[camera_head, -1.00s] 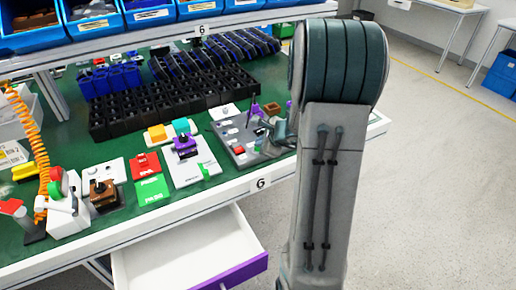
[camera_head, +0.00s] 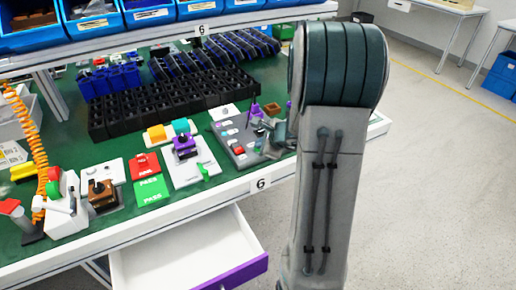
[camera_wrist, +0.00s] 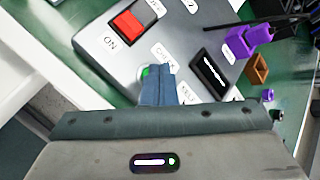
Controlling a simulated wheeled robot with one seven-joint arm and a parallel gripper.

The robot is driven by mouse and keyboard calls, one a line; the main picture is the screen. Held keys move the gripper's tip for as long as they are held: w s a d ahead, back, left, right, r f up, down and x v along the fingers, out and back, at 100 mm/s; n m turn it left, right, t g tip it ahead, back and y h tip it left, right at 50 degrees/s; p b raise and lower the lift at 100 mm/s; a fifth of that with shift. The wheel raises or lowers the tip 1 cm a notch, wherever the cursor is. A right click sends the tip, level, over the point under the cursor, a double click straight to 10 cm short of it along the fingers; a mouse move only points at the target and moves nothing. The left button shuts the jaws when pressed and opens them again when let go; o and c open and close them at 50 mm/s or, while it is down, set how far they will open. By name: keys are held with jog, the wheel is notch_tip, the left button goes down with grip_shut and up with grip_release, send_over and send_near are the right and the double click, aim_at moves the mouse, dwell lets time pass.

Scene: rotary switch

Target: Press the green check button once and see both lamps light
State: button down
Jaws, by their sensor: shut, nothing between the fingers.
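The grey test panel (camera_head: 226,135) lies on the green mat at the table's right front; its near part also fills the top of the wrist view (camera_wrist: 95,42). The green check button (camera_wrist: 145,71) shows as a small green edge beside my fingertips, which cover most of it. My gripper (camera_wrist: 158,72) is shut and empty, its tips right at the button. I cannot tell whether they touch it or how far it is pressed. In the head view my gripper (camera_head: 278,136) is small at the panel's right side. No lamp can be made out clearly as lit.
A red rocker switch (camera_wrist: 133,21) marked ON and a black slot piece (camera_wrist: 212,72) flank the button on the panel. Purple parts (camera_wrist: 243,39) and a brown block (camera_wrist: 257,68) stand just beyond. A white switch unit (camera_head: 188,166) stands left of the panel. An open drawer (camera_head: 190,255) juts out below.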

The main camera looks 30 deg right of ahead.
jog(key=shift+r+p, duration=0.55)
jog(key=shift+r, duration=0.25)
notch_tip(320, 180, up, 5)
jog(key=p, duration=0.4)
dwell(0.7)
